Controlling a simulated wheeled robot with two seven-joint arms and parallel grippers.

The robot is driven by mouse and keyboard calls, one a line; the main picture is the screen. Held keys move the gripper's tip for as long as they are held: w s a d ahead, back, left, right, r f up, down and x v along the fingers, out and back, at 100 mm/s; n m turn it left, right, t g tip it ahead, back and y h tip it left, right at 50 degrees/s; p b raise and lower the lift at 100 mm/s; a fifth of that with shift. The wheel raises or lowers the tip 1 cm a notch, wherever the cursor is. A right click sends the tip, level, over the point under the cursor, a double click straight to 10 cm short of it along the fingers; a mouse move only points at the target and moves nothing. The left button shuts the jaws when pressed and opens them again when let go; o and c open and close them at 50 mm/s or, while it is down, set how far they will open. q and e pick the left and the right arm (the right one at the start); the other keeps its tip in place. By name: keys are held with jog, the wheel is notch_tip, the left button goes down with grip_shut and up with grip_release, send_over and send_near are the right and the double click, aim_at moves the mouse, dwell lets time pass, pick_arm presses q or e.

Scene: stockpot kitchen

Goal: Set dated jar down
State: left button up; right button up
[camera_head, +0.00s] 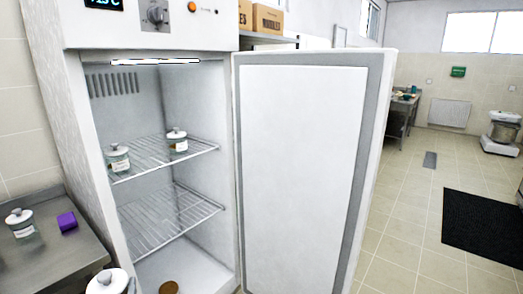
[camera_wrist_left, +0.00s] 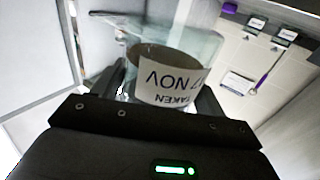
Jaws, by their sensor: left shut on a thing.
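In the left wrist view my left gripper (camera_wrist_left: 160,100) is shut on a glass jar (camera_wrist_left: 168,62). The jar has brown contents and a white label, seen upside down, reading "TAKEN" and what looks like "7 NOV". The fingers sit on either side of the jar; I cannot tell whether it touches any surface. In the head view two white-lidded jars stand on the upper wire shelf (camera_head: 150,157) of the open fridge: one at the left (camera_head: 118,160), one farther right (camera_head: 177,141). My right gripper is not in view.
The fridge door (camera_head: 300,170) stands wide open to the right. The lower wire shelf (camera_head: 165,222) is bare. Another lidded jar (camera_head: 21,224) and a purple block (camera_head: 67,222) are on the steel table (camera_head: 45,255) at left. A brown disc (camera_head: 168,287) shows at the bottom edge.

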pick_arm(q)
jog(key=w+d+m+t+h, duration=0.1)
jog(key=d+m+h, duration=0.3)
jog(key=d, duration=1)
jog(key=w+h, duration=0.1)
jog(key=h, duration=0.2)
jog(key=shift+w+r+m+t, duration=0.3)
jog(key=shift+w+r+m, duration=0.1)
jog(key=shift+d, duration=0.1)
